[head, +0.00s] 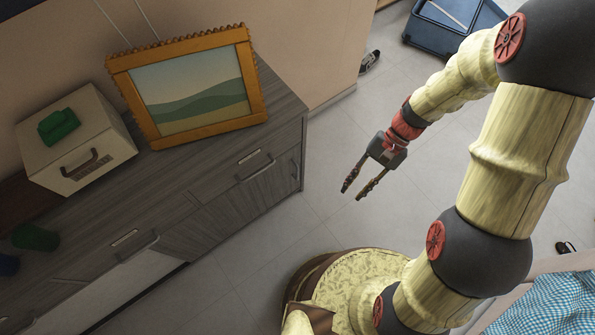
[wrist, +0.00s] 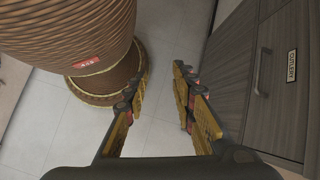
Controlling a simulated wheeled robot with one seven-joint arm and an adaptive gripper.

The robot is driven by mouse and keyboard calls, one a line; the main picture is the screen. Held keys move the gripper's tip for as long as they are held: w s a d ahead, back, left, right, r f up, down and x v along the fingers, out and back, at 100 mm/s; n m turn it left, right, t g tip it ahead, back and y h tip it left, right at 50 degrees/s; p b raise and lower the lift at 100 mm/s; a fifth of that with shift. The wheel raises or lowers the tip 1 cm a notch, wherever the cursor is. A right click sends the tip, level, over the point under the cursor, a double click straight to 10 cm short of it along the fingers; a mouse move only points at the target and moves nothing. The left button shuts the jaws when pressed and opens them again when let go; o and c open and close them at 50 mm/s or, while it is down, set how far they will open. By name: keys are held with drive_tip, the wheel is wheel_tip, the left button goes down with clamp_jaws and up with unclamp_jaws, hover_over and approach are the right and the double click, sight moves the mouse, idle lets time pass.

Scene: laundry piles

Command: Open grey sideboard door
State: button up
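The grey wood-grain sideboard (head: 205,225) runs from the lower left to the upper middle of the head view. The grey front there looks closed. In the wrist view, a grey sideboard panel (wrist: 275,120) with a dark upright handle (wrist: 262,72) stands to the right of the fingers. My gripper (head: 355,190) is open and empty, in the air in front of the sideboard's right end, apart from it. Both fingers also show in the wrist view (wrist: 161,72).
A gold-framed picture (head: 245,115) and a cream box (head: 75,165) with a green item (head: 58,126) on it stand on the sideboard. Blue checked cloth (head: 560,300) lies lower right.

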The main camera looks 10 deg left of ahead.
drive_tip(key=s+a+f+m+g+y, duration=0.1)
drive_tip(key=a+f+m+y, duration=0.4)
drive_tip(key=f, duration=0.4)
drive_tip(key=s+a+f+m+g+y, duration=0.1)
drive_tip(key=a+f+m+y, duration=0.1)
drive_tip(key=a+f, duration=0.65)
drive_tip(key=m+t+y+b, duration=0.1)
drive_tip(key=m+t+y, duration=0.3)
drive_tip(key=m+t, duration=1.1)
approach(297, 171)
drive_tip(key=w+a+f+n+t, duration=0.1)
drive_tip(key=a+f+n+t, duration=0.1)
drive_tip(key=a+f, duration=0.1)
drive_tip(key=shift+r+b+x, duration=0.15)
drive_tip(key=shift+b+x, duration=0.3)
drive_tip(key=shift+x, duration=1.3)
drive_tip(key=shift+r+b+x, duration=0.1)
drive_tip(key=shift+b+x, duration=0.3)
drive_tip(key=shift+x, duration=1.4)
drive_tip(key=shift+c, duration=1.4)
drive_tip(key=c, duration=0.4)
